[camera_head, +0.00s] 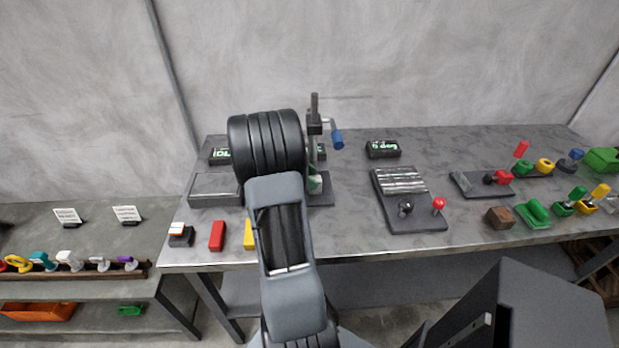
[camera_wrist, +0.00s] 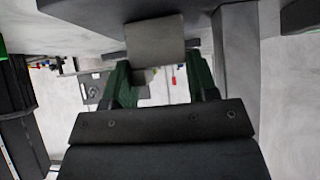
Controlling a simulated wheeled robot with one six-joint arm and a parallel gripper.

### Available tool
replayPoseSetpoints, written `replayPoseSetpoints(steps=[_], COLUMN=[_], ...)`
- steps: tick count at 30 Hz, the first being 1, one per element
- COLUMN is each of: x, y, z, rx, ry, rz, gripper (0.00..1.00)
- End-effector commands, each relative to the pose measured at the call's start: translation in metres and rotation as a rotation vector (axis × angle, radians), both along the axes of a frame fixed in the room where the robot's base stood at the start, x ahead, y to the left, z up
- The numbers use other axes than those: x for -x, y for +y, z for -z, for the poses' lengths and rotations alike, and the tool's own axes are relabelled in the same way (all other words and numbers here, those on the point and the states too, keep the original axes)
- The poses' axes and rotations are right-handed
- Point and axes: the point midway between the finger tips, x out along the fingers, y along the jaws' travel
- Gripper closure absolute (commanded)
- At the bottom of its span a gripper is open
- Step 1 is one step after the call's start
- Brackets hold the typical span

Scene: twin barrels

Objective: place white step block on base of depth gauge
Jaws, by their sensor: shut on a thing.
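The depth gauge (camera_head: 314,118) stands upright near the back of the table, with a dark column and a blue handle. Its dark base (camera_head: 322,200) is partly hidden by my arm. In the wrist view my gripper (camera_wrist: 158,66) has its green fingers on both sides of a pale grey block, which I take to be the white step block (camera_wrist: 155,40). It looks shut on the block. A dark slab and a grey upright stand close beyond the block in that view. I cannot tell whether the block touches the base. In the head view my arm hides most of the gripper.
A grey tray (camera_head: 213,201) lies left of the gauge. A red block (camera_head: 217,236) and a yellow block (camera_head: 249,236) lie at the front edge. A dark fixture board (camera_head: 420,222) is to the right. Some bare tabletop shows between the gauge and this board.

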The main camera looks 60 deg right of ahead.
Motion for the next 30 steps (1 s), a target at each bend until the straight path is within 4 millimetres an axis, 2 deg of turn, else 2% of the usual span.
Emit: replayPoseSetpoints(steps=[4,5,12,23,26,30], x=[0.000,0.000,0.000,0.000,-0.010,-0.027], y=[0.000,0.000,0.000,0.000,0.006,0.018], z=[0.003,0.003,0.002,-0.004,-0.010,-0.028], rx=[0.002,0.001,0.000,0.000,0.003,0.003], ry=[-0.001,0.000,0.000,0.000,-0.002,-0.003], rz=[0.001,0.001,0.000,0.000,-0.002,-0.004], gripper=[0.89,0.45,0.22,0.21,0.21,0.21])
